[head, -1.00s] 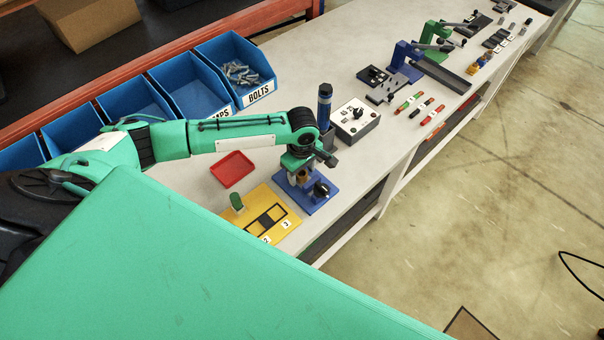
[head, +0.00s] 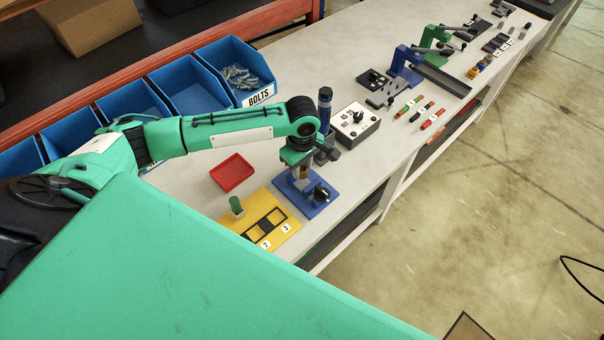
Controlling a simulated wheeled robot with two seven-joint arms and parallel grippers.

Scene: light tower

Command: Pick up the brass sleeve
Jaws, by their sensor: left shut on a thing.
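My left gripper (head: 302,168) points down over the blue fixture plate (head: 316,208) near the bench's front edge. It is shut on a small brass-coloured piece, the brass sleeve (head: 303,173), which is tiny and partly hidden by the fingers. I cannot tell whether the sleeve's lower end is clear of the fixture. A dark round knob or clamp (head: 321,193) sits on the plate just right of the gripper. My right gripper is not in view.
A yellow board (head: 232,222) with numbered slots and a green peg (head: 236,205) lies left of the fixture. A red tray (head: 232,173) is behind it. A dark blue upright cylinder (head: 325,105) and a grey control box (head: 356,125) stand close behind the gripper.

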